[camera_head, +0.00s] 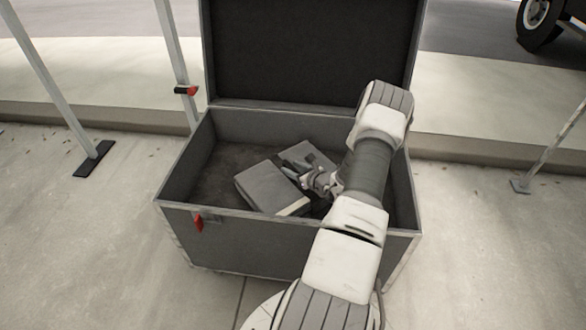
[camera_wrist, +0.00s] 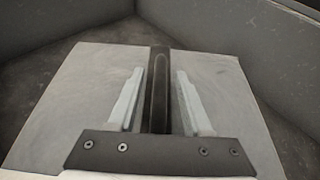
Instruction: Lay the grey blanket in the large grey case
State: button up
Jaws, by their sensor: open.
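The large grey case (camera_head: 185,225) stands open on the ground in the head view, its lid (camera_head: 312,45) upright at the back. A grey folded block (camera_head: 265,183), which looks like the grey blanket, lies flat on the case floor. A second grey piece (camera_head: 306,156) shows behind it, partly hidden by my arm; I cannot tell if it is separate. My gripper (camera_head: 318,182) is inside the case, beside these. In the wrist view my gripper (camera_wrist: 158,75) is open, its fingers either side of a dark band on a light grey flat-topped thing (camera_wrist: 85,95).
The case walls enclose my gripper on all sides, with bare floor at the left inside. Metal stand legs (camera_head: 60,95) stand at the left and another (camera_head: 550,150) at the right. A wheel (camera_head: 537,20) shows far back right.

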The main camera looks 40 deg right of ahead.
jog(key=shift+s+r, duration=0.3)
jog(key=p+v, duration=0.4)
jog(key=v, duration=0.7)
jog(key=shift+s+a, duration=0.1)
jog(key=shift+s, duration=0.05)
